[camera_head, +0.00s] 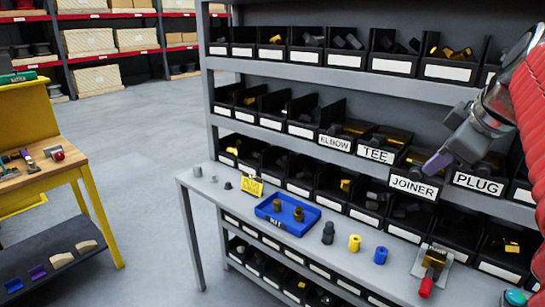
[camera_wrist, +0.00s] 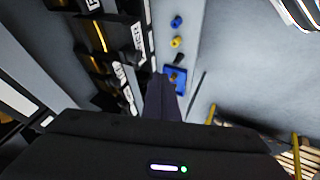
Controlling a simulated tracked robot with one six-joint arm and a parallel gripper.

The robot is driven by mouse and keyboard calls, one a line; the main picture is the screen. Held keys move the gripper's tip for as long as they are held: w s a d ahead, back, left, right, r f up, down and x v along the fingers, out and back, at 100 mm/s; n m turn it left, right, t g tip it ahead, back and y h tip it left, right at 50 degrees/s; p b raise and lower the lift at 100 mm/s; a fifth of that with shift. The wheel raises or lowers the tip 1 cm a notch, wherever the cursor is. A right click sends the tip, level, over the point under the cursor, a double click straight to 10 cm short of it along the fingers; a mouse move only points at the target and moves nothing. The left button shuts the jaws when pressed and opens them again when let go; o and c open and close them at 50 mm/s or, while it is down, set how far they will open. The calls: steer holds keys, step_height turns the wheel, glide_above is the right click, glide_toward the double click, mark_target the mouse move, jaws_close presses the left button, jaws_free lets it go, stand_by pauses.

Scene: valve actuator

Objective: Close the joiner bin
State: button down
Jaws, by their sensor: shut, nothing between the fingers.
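The joiner bin (camera_head: 414,188) is a black bin with a white "JOINER" label in the middle shelf row. Its front sticks out farther than the "TEE" (camera_head: 379,155) and "PLUG" (camera_head: 479,184) bins on either side. My gripper (camera_head: 430,167) is shut and empty, with its purple-grey fingertips at the upper front of the joiner bin. I cannot tell whether they touch it. In the wrist view my gripper (camera_wrist: 160,82) points away from the camera, with black bins to its left.
The "ELBOW" bin (camera_head: 335,143) stands left of the tee bin. Below, the grey bench (camera_head: 225,190) holds a blue kit tray (camera_head: 270,212), a yellow cylinder (camera_head: 354,243), a blue cylinder (camera_head: 380,256) and a red-handled part (camera_head: 427,287).

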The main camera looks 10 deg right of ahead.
steer(key=shift+d+r, duration=0.15)
steer(key=shift+r, duration=0.05)
glide_toward(415, 180)
steer(key=w+a+f, duration=0.1)
steer(key=a+f, duration=0.3)
steer(key=shift+w+d+f, duration=0.15)
steer(key=shift+w+d, duration=0.5)
steer(key=shift+d, duration=0.25)
steer(key=shift+w+d+f, duration=0.2)
steer(key=shift+w+d, duration=0.45)
steer(key=shift+d, duration=0.25)
